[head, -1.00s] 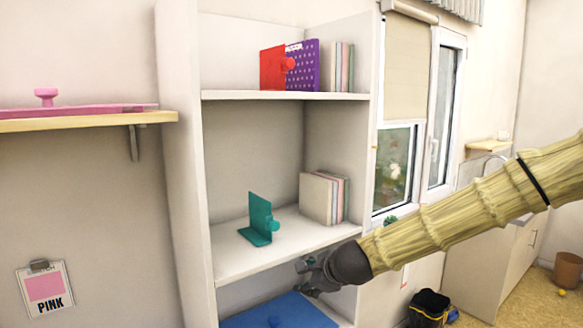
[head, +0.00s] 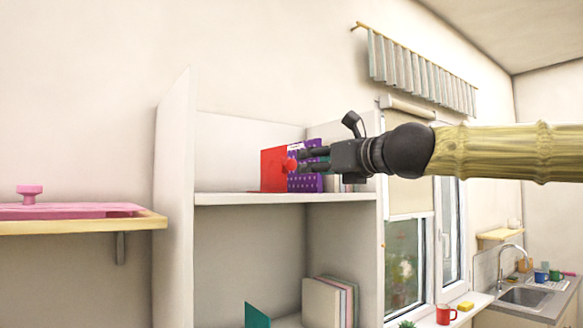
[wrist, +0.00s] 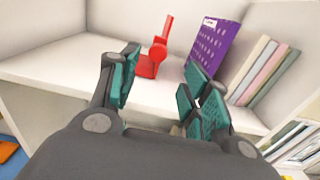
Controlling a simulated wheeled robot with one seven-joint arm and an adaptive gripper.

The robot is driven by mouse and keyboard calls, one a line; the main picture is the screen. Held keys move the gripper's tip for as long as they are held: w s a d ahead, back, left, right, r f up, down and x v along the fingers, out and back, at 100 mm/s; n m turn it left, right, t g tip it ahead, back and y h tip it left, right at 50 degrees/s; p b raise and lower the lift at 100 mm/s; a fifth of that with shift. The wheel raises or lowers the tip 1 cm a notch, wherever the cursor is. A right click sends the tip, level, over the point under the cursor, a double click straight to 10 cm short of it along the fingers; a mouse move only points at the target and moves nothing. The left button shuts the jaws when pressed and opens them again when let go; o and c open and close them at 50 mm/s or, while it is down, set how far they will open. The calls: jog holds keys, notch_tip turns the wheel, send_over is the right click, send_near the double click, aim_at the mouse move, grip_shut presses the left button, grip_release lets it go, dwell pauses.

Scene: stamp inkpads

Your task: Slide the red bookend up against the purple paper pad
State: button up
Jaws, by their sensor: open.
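The red bookend (head: 272,171) stands upright on the top shelf, with a round red knob on its side. In the wrist view the red bookend (wrist: 155,58) is ahead, beyond and between my fingers. The purple paper pad (head: 303,184) stands to its right, leaning on the books; in the wrist view the purple pad (wrist: 210,48) shows a clear gap from the bookend. My gripper (head: 306,159) is at the top shelf, in front of the pad in the head view. In the wrist view my gripper (wrist: 160,85) is open, with nothing between its fingers.
Several pastel books (wrist: 262,70) stand right of the pad. The top shelf board (wrist: 60,62) is bare on the left. A teal bookend (head: 257,315) and more books (head: 328,300) are on the shelf below. A pink pad on a wooden shelf (head: 75,224) is at left.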

aim_at(294, 164)
jog(key=p+x, duration=0.1)
jog(key=x, duration=0.6)
jog(key=shift+s, duration=0.1)
jog(key=shift+w+a+r+p, duration=0.15)
jog(key=shift+w+a+p, duration=0.25)
jog(key=shift+w+a, duration=0.35)
jog(key=shift+w, duration=0.15)
jog(key=shift+s, duration=0.1)
jog(key=shift+c, duration=0.8)
grip_shut()
